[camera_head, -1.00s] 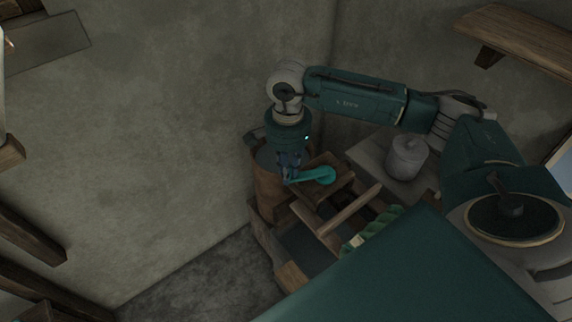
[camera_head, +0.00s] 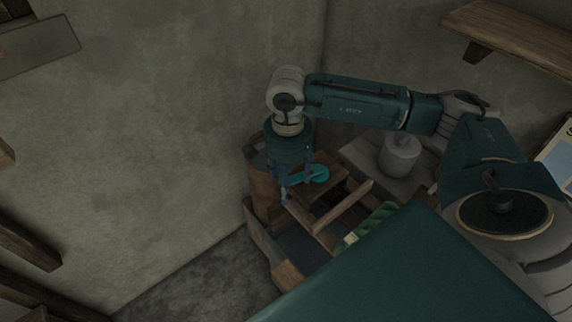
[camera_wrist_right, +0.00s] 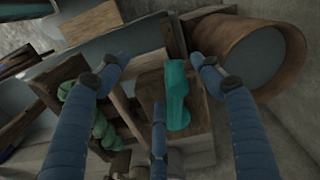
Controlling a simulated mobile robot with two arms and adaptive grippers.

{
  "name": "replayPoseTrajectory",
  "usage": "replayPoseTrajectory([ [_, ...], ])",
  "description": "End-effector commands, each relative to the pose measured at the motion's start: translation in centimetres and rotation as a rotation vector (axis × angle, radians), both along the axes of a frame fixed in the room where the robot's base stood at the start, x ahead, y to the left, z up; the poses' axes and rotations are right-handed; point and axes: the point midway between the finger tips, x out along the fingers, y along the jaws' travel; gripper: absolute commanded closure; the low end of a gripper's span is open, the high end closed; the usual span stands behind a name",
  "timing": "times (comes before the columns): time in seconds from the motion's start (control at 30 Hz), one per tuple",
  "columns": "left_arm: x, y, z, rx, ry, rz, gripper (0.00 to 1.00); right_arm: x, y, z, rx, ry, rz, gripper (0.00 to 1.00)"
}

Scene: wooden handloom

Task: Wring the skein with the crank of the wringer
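The teal crank (camera_head: 318,174) of the wringer lies on a wooden block at its top. It has a round hub and a short arm pointing left. In the right wrist view the crank (camera_wrist_right: 177,95) shows between the fingers. My right gripper (camera_head: 296,187) points down over the crank's outer end. Its fingers (camera_wrist_right: 158,72) are spread around the crank, with no grip visible. The green twisted skein (camera_head: 370,224) lies in the wooden wringer frame (camera_head: 343,207), partly hidden by my body. The skein (camera_wrist_right: 103,127) also shows in the wrist view. My left gripper is not in view.
A round wooden tub (camera_head: 262,190) stands close to the left of the crank, beside the wall; it shows in the wrist view (camera_wrist_right: 290,45). A grey pot (camera_head: 400,155) stands on a pale surface behind the frame. A wooden shelf (camera_head: 515,38) juts out at the upper right.

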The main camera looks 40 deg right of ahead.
Motion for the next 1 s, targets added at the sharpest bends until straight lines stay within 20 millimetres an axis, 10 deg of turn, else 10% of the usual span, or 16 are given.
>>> replayPoseTrajectory([
  [0.43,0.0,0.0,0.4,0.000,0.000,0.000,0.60,0.5,0.1,1.0,0.003,-0.014,-0.001,0.22],
  [1.0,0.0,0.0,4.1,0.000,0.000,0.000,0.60,0.5,0.1,7.8,0.003,-0.016,-0.001,0.22],
])
